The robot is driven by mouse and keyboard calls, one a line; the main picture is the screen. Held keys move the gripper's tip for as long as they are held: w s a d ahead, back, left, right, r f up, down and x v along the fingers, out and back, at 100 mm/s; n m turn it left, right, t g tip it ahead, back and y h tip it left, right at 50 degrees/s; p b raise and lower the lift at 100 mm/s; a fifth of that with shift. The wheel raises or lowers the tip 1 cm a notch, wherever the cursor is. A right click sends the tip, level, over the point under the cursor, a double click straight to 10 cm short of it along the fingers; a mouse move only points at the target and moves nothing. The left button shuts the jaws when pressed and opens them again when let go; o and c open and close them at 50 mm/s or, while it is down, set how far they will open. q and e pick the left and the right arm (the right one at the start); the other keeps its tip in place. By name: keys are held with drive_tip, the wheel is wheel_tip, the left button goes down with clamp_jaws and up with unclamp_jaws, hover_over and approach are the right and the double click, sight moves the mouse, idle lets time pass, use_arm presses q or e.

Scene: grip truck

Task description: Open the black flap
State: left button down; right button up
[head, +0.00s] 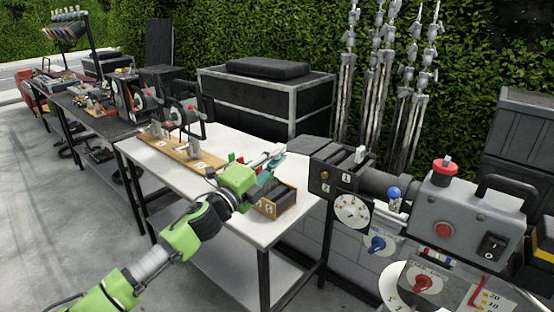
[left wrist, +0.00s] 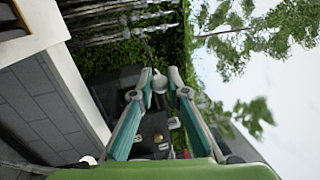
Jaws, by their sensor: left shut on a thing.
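My left gripper (head: 279,155) reaches in from the left over the white table, its fingers extending toward the dark grey machine box (head: 327,168). In the left wrist view the teal-and-grey fingers (left wrist: 159,80) are closed around a small pale rounded thing (left wrist: 158,84). What that thing belongs to is unclear. The dark box with its round knobs also shows beyond the fingers in the left wrist view (left wrist: 154,131). I cannot clearly pick out the black flap in either view. My right gripper is not in view.
A wooden board with fixtures (head: 182,153) lies further left. A grey control unit (head: 455,212) with a red button and black handle stands at right. Hanging metal pieces (head: 381,80) are behind.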

use_arm(q)
drive_tip(key=shift+r+m, duration=0.15)
drive_tip(key=shift+m, duration=0.15)
drive_tip(key=c, duration=2.2)
unclamp_jaws()
drive_tip(key=v, duration=1.2)
